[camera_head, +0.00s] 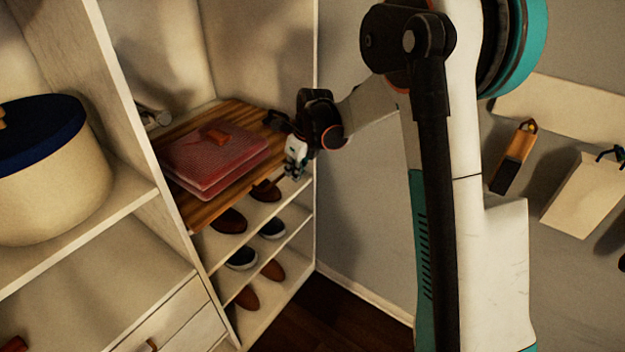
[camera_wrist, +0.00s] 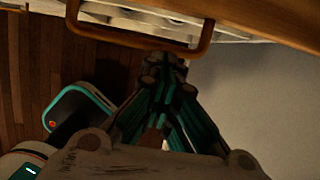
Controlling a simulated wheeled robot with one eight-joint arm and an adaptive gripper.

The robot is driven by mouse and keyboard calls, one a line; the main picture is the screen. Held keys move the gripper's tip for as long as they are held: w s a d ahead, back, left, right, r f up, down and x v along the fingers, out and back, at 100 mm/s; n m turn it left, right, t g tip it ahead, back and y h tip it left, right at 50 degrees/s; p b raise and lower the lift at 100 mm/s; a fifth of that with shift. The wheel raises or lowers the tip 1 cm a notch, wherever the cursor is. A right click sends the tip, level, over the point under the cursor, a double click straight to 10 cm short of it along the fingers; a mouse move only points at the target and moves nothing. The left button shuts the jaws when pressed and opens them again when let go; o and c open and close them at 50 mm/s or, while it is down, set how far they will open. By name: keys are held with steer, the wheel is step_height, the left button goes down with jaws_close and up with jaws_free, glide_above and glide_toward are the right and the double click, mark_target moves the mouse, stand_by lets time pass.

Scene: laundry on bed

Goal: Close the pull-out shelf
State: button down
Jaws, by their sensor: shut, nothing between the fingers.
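The pull-out shelf (camera_head: 210,212) is a striped wooden board in the white wardrobe, and it sticks out past the shoe shelves below. A red folded item (camera_head: 215,155) lies on it. In the wrist view, the shelf's wooden edge (camera_wrist: 275,22) crosses the top right, with a brown loop-shaped handle (camera_wrist: 125,38) beside it. My gripper (camera_head: 294,165) is at the shelf's right front side. In the wrist view, my gripper (camera_wrist: 165,62) is shut and empty, its fingertips close to the handle's lower bar. I cannot tell whether they touch it.
Shoes (camera_head: 240,258) stand on the white shelves below. A round box with a blue lid (camera_head: 40,165) sits on the left shelf, above drawers (camera_head: 165,320). A grey wall with hanging items (camera_head: 513,155) is on the right. Dark floor (camera_head: 340,318) is clear in front.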

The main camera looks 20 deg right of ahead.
steer(key=shift+w+a, duration=0.6)
steer(key=shift+w, duration=0.2)
steer(key=shift+w+a, duration=0.55)
steer(key=shift+w, duration=0.2)
steer(key=shift+d, duration=0.1)
